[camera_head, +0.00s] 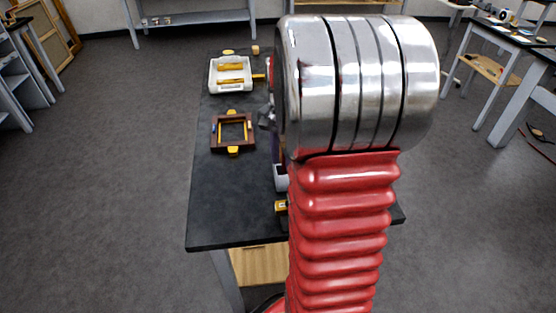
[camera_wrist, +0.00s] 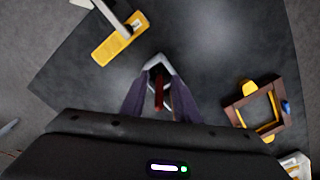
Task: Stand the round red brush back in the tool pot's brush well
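My gripper (camera_wrist: 160,72) points down over the dark table in the wrist view, its two purple-grey fingers close together. A narrow red piece, which looks like the round red brush (camera_wrist: 158,92), lies between the fingers and runs along them. Its ends are hidden or too dark to make out. Pale edges show around the fingertips; I cannot tell whether they belong to the fingers or to something beneath. In the head view my arm covers most of the gripper and hides the brush. I cannot make out the tool pot for certain in either view.
A brown frame with yellow clamps (camera_head: 250,132) lies on the dark table (camera_head: 215,215), and also shows in the wrist view (camera_wrist: 232,108). A white tray with yellow pieces (camera_head: 214,80) stands beyond it. A yellow block (camera_wrist: 110,48) with a pale bar lies nearer me.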

